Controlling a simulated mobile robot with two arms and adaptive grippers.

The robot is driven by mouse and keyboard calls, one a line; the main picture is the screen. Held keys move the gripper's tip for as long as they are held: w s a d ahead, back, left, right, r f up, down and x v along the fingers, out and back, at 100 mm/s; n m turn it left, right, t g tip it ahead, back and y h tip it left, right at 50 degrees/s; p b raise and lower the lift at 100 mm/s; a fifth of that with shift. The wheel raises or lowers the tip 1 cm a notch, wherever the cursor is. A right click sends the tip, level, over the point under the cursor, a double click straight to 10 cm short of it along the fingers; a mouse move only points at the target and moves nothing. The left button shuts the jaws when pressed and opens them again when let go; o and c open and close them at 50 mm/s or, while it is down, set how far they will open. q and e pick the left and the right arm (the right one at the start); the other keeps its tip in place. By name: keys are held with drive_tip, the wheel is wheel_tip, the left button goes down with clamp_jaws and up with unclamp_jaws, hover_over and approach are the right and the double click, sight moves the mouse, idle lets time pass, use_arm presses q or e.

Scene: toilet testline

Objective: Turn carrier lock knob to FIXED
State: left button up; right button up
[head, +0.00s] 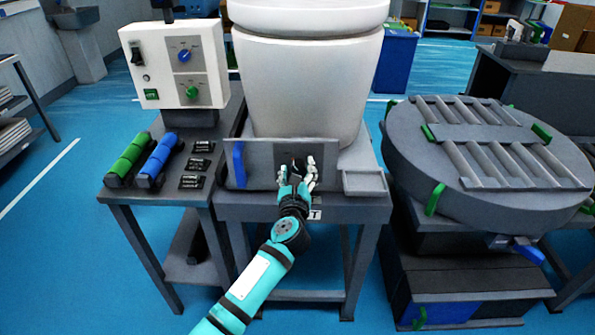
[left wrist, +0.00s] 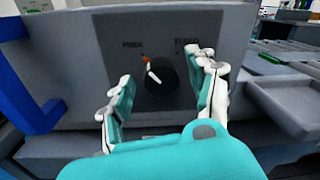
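The carrier lock knob (left wrist: 163,86) is a round black knob with a white pointer on a dark plate, in the left wrist view. Its orange-tipped pointer leans up and left, toward the FREE label (left wrist: 132,44). The FIXED label (left wrist: 187,41) is at upper right, partly behind a finger. My left gripper (left wrist: 165,82) is open, with one finger on each side of the knob; I cannot tell whether either finger touches it. In the head view my left gripper (head: 298,172) is at the grey front panel (head: 262,163) and mostly hides the knob. My right gripper is not in view.
A blue handle (head: 239,164) stands at the panel's left and a small grey tray (head: 364,183) at its right. The white toilet (head: 308,85) rises behind. A control box (head: 150,65) and green and blue rollers are left; a round grey turntable (head: 400,130) is right.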

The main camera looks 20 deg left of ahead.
use_arm(q)
drive_tip(key=c, duration=1)
drive_tip(key=m+p, duration=0.3)
drive_tip(key=p, duration=0.1)
drive_tip(key=shift+d+r+m, duration=0.1)
drive_tip(key=shift+r+m, duration=0.05)
drive_tip(key=shift+m, duration=0.15)
drive_tip(key=shift+c, duration=0.2)
drive_tip(key=m+p, duration=0.5)
drive_tip(key=m, duration=0.2)
drive_tip(key=shift+d+m+p, duration=0.15)
drive_tip(key=shift+m+p, duration=0.25)
drive_tip(key=m, duration=0.1)
drive_tip(key=m+p, duration=0.1)
drive_tip(key=m, duration=0.1)
drive_tip(key=shift+f+g, duration=0.25)
drive_tip(key=shift+g, duration=0.05)
drive_tip(key=shift+m+p, duration=0.35)
drive_tip(key=shift+m, duration=0.15)
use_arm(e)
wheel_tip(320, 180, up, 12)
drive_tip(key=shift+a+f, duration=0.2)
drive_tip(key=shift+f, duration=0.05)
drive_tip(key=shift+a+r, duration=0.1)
